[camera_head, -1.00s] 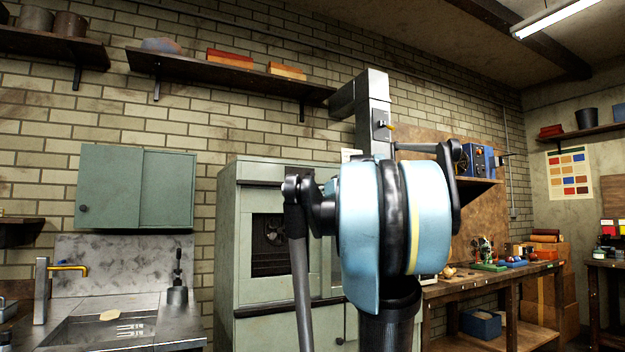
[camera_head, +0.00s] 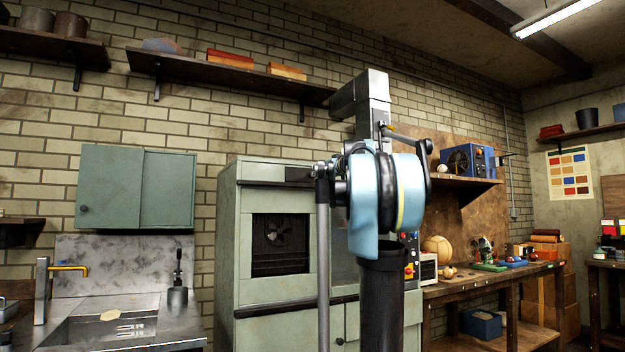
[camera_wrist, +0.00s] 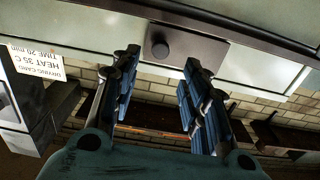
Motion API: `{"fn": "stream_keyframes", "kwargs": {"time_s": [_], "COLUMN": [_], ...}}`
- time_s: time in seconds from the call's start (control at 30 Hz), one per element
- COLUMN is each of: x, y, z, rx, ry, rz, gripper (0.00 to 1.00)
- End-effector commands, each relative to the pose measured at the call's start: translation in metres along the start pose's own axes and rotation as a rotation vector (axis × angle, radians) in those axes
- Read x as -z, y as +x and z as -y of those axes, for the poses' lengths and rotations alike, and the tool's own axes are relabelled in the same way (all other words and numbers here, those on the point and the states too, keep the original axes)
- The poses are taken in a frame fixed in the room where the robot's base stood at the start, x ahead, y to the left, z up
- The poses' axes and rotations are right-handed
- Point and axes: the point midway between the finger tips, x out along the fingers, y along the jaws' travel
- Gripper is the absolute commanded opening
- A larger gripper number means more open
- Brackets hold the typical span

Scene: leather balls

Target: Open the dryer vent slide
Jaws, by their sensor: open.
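The dryer is a tall grey-green cabinet (camera_head: 230,255) with a dark window and a fan behind it. A dark slot runs along its upper front. In the wrist view a dark round knob (camera_wrist: 160,48) sits on a dark plate (camera_wrist: 185,42), apparently the vent slide, between pale panels. My gripper (camera_wrist: 160,62) is open and empty. Its two blue-padded fingers point at the plate, one on either side of the knob's line. Whether the fingertips reach around the knob I cannot tell. In the head view my arm hides the gripper.
A grey duct with a small yellow-tipped lever (camera_head: 387,128) rises above the dryer. A printed drying card (camera_wrist: 62,65) shows upside down in the wrist view. A wall shelf (camera_head: 230,78) runs above. A sink (camera_head: 105,325) stands left, a workbench (camera_head: 490,277) right.

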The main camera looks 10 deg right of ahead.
Motion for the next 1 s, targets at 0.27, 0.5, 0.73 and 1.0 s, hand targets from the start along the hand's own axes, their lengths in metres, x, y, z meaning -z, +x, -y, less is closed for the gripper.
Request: {"fn": "stream_keyframes", "kwargs": {"time_s": [0.27, 0.5, 0.73, 1.0], "x": [0.000, 0.000, 0.000, 0.000], "y": [0.044, 0.073, 0.083, 0.084], "z": [0.000, 0.000, 0.000, 0.000], "rx": [0.001, 0.001, 0.000, -0.001], "ry": [0.000, 0.000, 0.000, 0.000], "rz": [0.000, 0.000, 0.000, 0.000], "gripper": [0.42, 0.42, 0.42, 0.42]}}
